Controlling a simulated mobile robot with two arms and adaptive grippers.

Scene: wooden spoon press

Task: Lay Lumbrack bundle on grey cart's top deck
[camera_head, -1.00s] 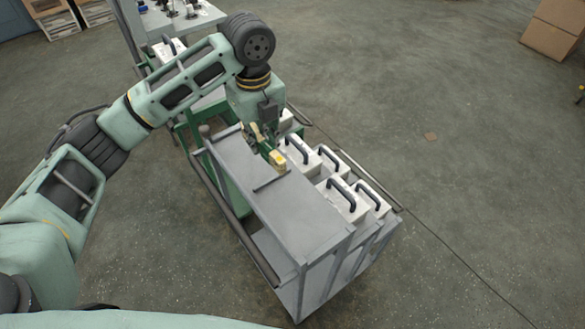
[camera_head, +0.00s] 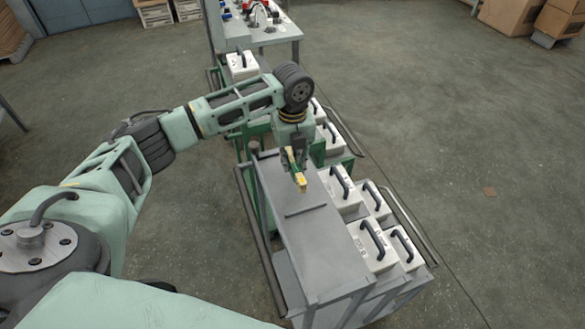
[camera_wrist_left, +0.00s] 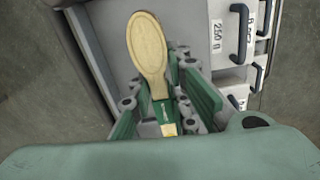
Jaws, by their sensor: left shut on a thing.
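The Lumbrack bundle shows in the head view as a small yellow piece (camera_head: 300,183) below my left gripper (camera_head: 293,158). In the left wrist view it is a pale wooden spoon shape (camera_wrist_left: 148,45) with a green and yellow part lower down. My left gripper (camera_wrist_left: 165,103) is shut on that lower part. The spoon bowl sticks out past the fingers. The grey cart's top deck (camera_head: 318,242) lies below; gripper and bundle are over its far end. I cannot tell whether the bundle touches the deck. My right gripper is not in view.
White boxes with dark handles (camera_head: 373,247) stand along the right side of the deck. A thin dark bar (camera_head: 305,210) lies across the deck. A grey table (camera_head: 262,38) with small items stands behind. The near half of the deck is bare.

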